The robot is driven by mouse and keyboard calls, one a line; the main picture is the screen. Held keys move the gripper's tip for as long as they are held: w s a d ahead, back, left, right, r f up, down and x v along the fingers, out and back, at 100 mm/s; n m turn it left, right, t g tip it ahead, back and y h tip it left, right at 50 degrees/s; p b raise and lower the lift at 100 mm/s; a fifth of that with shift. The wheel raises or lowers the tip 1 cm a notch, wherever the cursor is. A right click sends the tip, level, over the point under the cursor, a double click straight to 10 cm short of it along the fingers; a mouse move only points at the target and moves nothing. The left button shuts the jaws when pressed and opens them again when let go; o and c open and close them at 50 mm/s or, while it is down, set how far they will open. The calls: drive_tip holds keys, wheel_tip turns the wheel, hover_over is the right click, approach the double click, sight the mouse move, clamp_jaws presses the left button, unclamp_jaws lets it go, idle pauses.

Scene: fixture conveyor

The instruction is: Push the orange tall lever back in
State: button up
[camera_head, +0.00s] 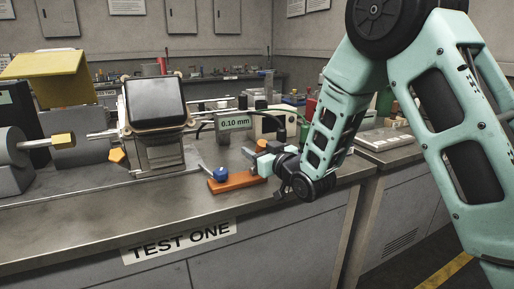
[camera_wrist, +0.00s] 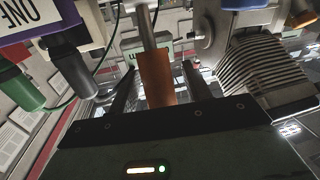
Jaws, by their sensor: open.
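In the wrist view an orange lever handle (camera_wrist: 157,78) on a bright metal shaft stands between the two dark fingers of my gripper (camera_wrist: 160,76). The gripper is open, with a visible gap on each side of the handle. In the head view my gripper (camera_head: 259,151) is low over the bench at the right end of an orange base plate. A small orange part (camera_head: 262,145) shows at its fingers, and the gripper partly hides it. I cannot tell from the wrist view whether the handle touches the gripper's palm.
The orange base plate (camera_head: 236,182) carries a blue knob (camera_head: 221,174). A boxy fixture with a dark screen (camera_head: 155,101) and an orange knob (camera_head: 117,157) stands left. A "0.10 mm" display (camera_head: 234,122) is behind. The bench front is clear. A ribbed grey housing (camera_wrist: 265,72) is close in the wrist view.

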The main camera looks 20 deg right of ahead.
drive_tip(key=shift+w+a, duration=0.1)
drive_tip(key=shift+w, duration=0.1)
clamp_jaws()
drive_tip(key=shift+r, duration=0.1)
